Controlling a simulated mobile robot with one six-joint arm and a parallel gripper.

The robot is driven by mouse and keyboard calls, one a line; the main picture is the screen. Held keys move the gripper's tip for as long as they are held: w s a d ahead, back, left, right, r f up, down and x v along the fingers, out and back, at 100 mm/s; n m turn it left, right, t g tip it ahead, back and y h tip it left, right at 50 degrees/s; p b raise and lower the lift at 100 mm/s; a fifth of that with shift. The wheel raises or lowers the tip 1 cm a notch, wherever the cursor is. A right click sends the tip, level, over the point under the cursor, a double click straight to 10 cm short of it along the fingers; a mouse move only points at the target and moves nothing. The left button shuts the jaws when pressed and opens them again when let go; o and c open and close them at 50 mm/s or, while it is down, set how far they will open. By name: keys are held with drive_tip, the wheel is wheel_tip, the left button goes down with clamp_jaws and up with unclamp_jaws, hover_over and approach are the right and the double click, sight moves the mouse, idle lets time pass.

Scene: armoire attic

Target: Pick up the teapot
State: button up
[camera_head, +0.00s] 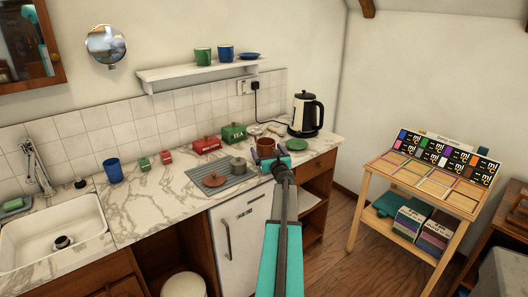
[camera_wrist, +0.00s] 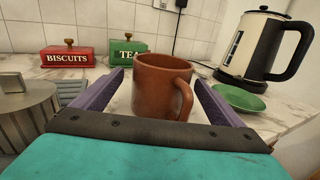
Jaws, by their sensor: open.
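A brown mug-shaped vessel (camera_wrist: 155,88) with a handle on its right stands on the counter; I see no spout on it. In the head view it is the brown vessel (camera_head: 265,146) near the counter's right part. My gripper (camera_wrist: 158,76) is open, with its two purple fingers on either side of the vessel. Whether the fingers touch it I cannot tell. In the head view my gripper (camera_head: 279,162) is at the vessel and partly hides it. I see nothing else that is clearly a teapot.
A cream and black electric kettle (camera_head: 305,114) stands behind right, with a green plate (camera_wrist: 239,98) before it. Red BISCUITS (camera_wrist: 68,58) and green TEA (camera_wrist: 126,50) boxes stand behind left. A grey lidded pot (camera_wrist: 25,112) is close on the left. The wall closes the back.

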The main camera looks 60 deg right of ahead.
sight(267, 142)
drive_tip(key=shift+w+d, duration=0.3)
drive_tip(key=shift+w, duration=0.1)
idle(0.3)
drive_tip(key=c, duration=1.5)
drive_tip(key=shift+r, duration=0.2)
drive_tip(key=shift+c, duration=0.2)
drive_tip(key=shift+r, duration=1.5)
drive_tip(key=shift+s+a+r, duration=0.15)
drive_tip(key=w+a+r+b+v, duration=0.1)
drive_tip(key=v, duration=1.4)
drive_tip(key=shift+w+a+r+b, duration=0.15)
drive_tip(key=shift+a+b, duration=0.25)
drive_tip(key=shift+a, duration=0.05)
drive_tip(key=shift+a, duration=0.1)
